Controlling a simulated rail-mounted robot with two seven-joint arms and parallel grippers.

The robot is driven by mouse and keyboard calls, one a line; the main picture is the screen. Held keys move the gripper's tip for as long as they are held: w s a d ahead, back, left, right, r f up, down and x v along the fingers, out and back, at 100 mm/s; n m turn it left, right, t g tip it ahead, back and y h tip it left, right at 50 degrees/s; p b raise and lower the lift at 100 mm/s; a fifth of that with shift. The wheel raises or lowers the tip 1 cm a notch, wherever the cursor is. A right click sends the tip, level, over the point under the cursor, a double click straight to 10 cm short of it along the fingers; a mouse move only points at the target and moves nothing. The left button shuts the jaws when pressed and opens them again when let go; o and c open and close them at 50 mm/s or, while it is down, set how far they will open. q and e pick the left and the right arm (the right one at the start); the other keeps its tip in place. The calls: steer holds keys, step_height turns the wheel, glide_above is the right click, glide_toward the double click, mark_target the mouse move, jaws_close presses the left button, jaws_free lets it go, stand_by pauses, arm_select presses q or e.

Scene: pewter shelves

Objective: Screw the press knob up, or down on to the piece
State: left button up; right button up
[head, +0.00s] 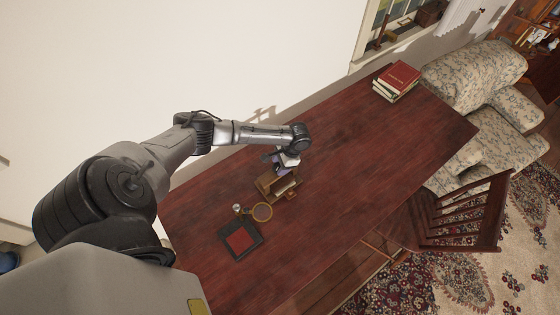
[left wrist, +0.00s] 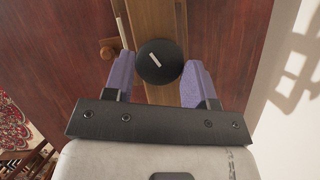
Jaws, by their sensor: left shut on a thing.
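The wooden press (head: 264,185) stands on the dark red table, and its wooden frame also shows in the left wrist view (left wrist: 155,14). The press knob (left wrist: 160,61) is a round black disc with a white line mark, set between the two purple fingers. My left gripper (head: 282,167) points down over the press. In the left wrist view, my left gripper (left wrist: 161,84) is shut on the knob from both sides. In the head view the knob is hidden by the gripper. A pale thing shows low in the press, but I cannot tell if it is the piece.
A magnifying glass (head: 262,212), a small metal thing (head: 238,209) and a dark tray with a red middle (head: 240,240) lie at the near left of the press. Books (head: 399,79) are stacked at the far end. The table's right part (head: 370,150) is clear.

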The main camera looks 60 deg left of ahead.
arm_select(q)
steer(key=shift+d+m+y+p, duration=0.1)
steer(key=shift+m+y+p, duration=0.4)
steer(key=shift+m, duration=0.6)
steer(key=o, duration=0.9)
steer(key=shift+r, duration=0.1)
steer(key=shift+b+v, duration=0.5)
steer(key=shift+v, duration=6.35)
steer(key=shift+s, duration=0.15)
